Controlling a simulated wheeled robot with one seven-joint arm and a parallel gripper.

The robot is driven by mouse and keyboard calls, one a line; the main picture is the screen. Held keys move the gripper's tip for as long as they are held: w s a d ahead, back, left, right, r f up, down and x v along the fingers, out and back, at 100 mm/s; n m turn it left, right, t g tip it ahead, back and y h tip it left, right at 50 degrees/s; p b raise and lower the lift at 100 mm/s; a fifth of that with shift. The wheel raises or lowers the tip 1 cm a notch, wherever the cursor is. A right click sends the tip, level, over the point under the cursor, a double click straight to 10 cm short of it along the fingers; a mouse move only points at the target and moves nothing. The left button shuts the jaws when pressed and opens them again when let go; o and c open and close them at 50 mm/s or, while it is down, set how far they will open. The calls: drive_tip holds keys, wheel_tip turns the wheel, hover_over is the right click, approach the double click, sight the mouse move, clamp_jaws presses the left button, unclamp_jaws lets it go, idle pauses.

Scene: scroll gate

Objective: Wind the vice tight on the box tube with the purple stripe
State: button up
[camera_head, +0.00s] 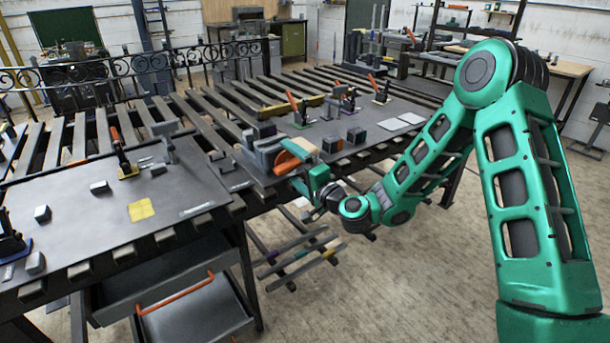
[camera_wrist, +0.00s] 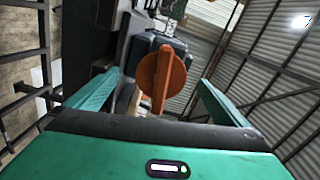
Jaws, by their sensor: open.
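The grey vice (camera_head: 262,152) sits at the front edge of the slatted bench. Its orange winding handle (camera_head: 295,152) faces my arm. My green gripper (camera_head: 308,178) is at the handle. In the wrist view the handle (camera_wrist: 163,82) is a round orange disc with a raised grip bar, standing between my two spread fingers. The fingers show a gap to it on both sides. Part of the vice body (camera_wrist: 150,46) shows behind the handle. The vice jaws are too small or hidden to tell what is between them. A bar with a purple band (camera_head: 271,256) lies on the low rack below the bench.
Other bars with green and yellow bands lie on that rack (camera_head: 300,262). Toggle clamps with orange levers (camera_head: 295,108) and small dark blocks (camera_head: 356,135) stand on the bench plates. A yellow square (camera_head: 141,209) marks the left plate. The floor (camera_head: 400,285) in front is clear.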

drive_tip(key=v, duration=1)
drive_tip(key=shift+d, duration=0.2)
drive_tip(key=shift+w, duration=0.1)
idle(0.4)
